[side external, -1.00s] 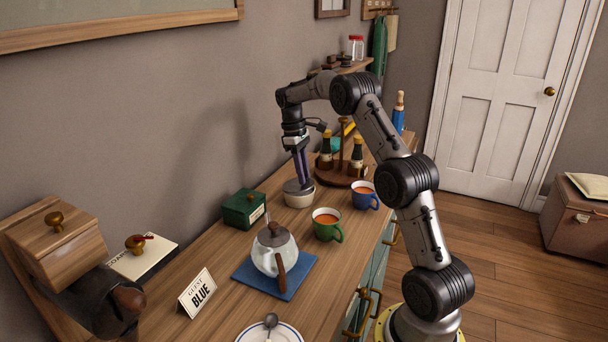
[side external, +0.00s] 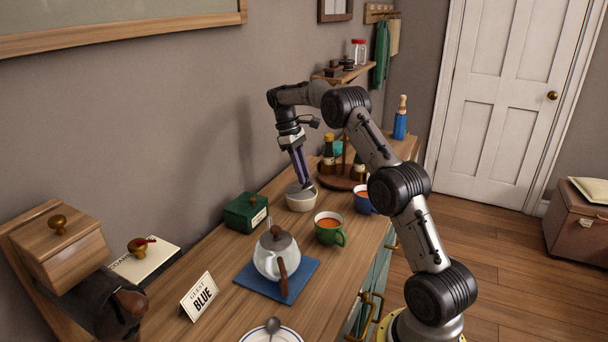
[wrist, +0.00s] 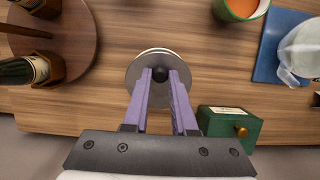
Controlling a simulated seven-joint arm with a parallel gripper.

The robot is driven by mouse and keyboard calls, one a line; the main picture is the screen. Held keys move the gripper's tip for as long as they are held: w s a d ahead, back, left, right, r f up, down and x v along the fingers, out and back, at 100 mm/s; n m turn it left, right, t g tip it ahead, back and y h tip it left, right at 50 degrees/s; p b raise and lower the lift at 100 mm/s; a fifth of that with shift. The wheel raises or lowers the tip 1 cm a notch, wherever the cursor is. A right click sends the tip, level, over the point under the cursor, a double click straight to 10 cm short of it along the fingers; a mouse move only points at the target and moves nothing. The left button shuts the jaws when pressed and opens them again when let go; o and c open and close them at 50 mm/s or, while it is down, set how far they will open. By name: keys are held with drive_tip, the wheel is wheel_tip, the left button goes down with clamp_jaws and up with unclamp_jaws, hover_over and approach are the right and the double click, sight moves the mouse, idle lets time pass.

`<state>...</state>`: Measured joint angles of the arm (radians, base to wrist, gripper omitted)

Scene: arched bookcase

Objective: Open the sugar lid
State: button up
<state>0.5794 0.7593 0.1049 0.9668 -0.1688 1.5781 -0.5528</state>
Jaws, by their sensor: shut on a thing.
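The sugar bowl (side external: 301,202) is a small pale bowl on the wooden counter, behind the green cup. Its grey disc lid (side external: 293,188) with a dark knob (wrist: 160,74) sits at the bowl's top; I cannot tell whether there is a gap below it. In the wrist view the lid (wrist: 146,92) nearly covers the bowl, with a pale rim at the far edge. My gripper (side external: 303,184) points down, slightly tilted, from above. Its purple fingers (wrist: 160,76) stand on both sides of the knob and are shut on it.
A green box (side external: 246,212) stands close to the bowl's left. A green cup (side external: 329,229) and a blue cup (side external: 363,199) of orange-brown drink are near. A round wooden stand (wrist: 72,42) holds bottles. A teapot (side external: 270,262) sits on a blue mat (side external: 250,283).

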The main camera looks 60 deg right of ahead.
drive_tip(key=shift+w+r, duration=0.2)
idle(0.4)
drive_tip(key=shift+w+r+g, duration=0.25)
drive_tip(key=shift+w+g, duration=0.05)
drive_tip(key=shift+g, duration=0.3)
drive_tip(key=shift+w, duration=0.15)
drive_tip(key=shift+w+r+g, duration=0.2)
drive_tip(key=shift+w+g, duration=0.1)
drive_tip(key=shift+g, duration=0.1)
drive_tip(key=shift+r, duration=0.1)
drive_tip(key=o, duration=1.2)
